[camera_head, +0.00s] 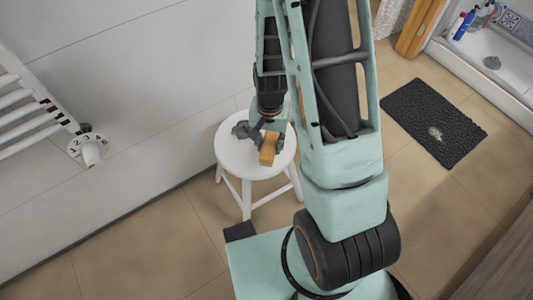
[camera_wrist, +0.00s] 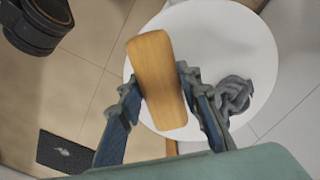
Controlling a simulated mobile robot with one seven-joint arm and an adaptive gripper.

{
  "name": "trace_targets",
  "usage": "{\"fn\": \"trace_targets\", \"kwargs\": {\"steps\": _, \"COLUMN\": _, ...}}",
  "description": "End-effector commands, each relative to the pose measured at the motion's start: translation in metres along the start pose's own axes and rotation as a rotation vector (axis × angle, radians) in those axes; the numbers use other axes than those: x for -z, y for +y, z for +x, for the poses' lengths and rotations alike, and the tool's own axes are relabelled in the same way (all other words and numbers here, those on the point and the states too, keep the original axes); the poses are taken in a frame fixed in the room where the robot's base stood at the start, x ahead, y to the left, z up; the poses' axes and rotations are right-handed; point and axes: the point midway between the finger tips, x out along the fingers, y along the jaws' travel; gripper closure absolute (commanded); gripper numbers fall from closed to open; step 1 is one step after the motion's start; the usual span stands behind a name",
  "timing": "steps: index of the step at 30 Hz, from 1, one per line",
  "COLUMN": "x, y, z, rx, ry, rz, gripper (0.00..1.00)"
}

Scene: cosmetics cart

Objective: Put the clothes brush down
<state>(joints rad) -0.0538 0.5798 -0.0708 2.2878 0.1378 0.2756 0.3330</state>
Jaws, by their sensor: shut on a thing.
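The clothes brush (camera_wrist: 158,75) has a plain wooden back and lies between the two fingers of my gripper (camera_wrist: 157,92) in the wrist view. My gripper is shut on it. In the head view the brush (camera_head: 268,148) shows as a small wooden block over the front part of the white round stool (camera_head: 250,172). The stool's seat also shows beneath the brush in the wrist view (camera_wrist: 235,35). I cannot tell whether the brush touches the seat. Its bristle side is hidden.
A crumpled grey cloth (camera_wrist: 233,95) lies on the seat, right of the brush in the wrist view. A white towel radiator (camera_head: 30,105) is on the wall at the left. A dark mat (camera_head: 433,122) lies on the tiled floor near the shower tray (camera_head: 490,75).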

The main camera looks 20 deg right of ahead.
Motion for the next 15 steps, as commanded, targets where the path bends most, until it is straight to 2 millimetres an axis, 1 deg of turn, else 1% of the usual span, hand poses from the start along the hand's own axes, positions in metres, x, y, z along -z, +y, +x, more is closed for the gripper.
{"fn": "trace_targets", "kwargs": {"steps": 1, "x": 0.002, "y": -0.002, "z": 0.005, "rx": 0.0, "ry": 0.0, "rz": 0.0, "gripper": 0.91}}
{"fn": "trace_targets", "kwargs": {"steps": 5, "x": 0.004, "y": -0.005, "z": 0.009, "rx": 0.0, "ry": 0.0, "rz": 0.0, "gripper": 0.91}}
{"fn": "trace_targets", "kwargs": {"steps": 8, "x": 0.007, "y": -0.01, "z": 0.018, "rx": -0.001, "ry": -0.001, "rz": 0.0, "gripper": 0.91}}
{"fn": "trace_targets", "kwargs": {"steps": 12, "x": 0.007, "y": -0.01, "z": 0.037, "rx": -0.001, "ry": -0.001, "rz": 0.001, "gripper": 0.91}}
{"fn": "trace_targets", "kwargs": {"steps": 15, "x": 0.007, "y": -0.01, "z": 0.046, "rx": 0.0, "ry": 0.0, "rz": 0.001, "gripper": 0.91}}
